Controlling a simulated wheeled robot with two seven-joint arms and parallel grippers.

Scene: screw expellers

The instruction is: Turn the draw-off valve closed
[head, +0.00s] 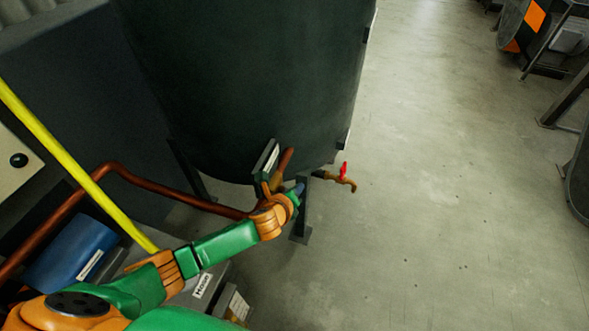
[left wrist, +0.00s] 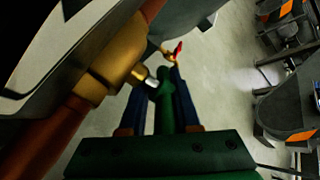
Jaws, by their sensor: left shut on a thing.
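A brass valve (left wrist: 125,62) sits on a copper pipe by the dark tank; it also shows beside the tank's lower edge in the head view (head: 276,181). A green handle (left wrist: 164,108) on a short silver stem comes off it. My left gripper (left wrist: 160,100) has its blue fingers on either side of this handle and is shut on it. In the head view my left gripper (head: 299,189) is at the valve and mostly hides the handle. A smaller tap with a red handle (head: 343,171) stands just beyond, apart from the gripper. My right gripper is out of view.
The dark tank (head: 245,80) rises just behind the valve, on legs (head: 301,225). A grey plate (head: 266,160) stands close to the valve. A copper pipe (head: 180,200) and a yellow pipe (head: 75,165) lie at left.

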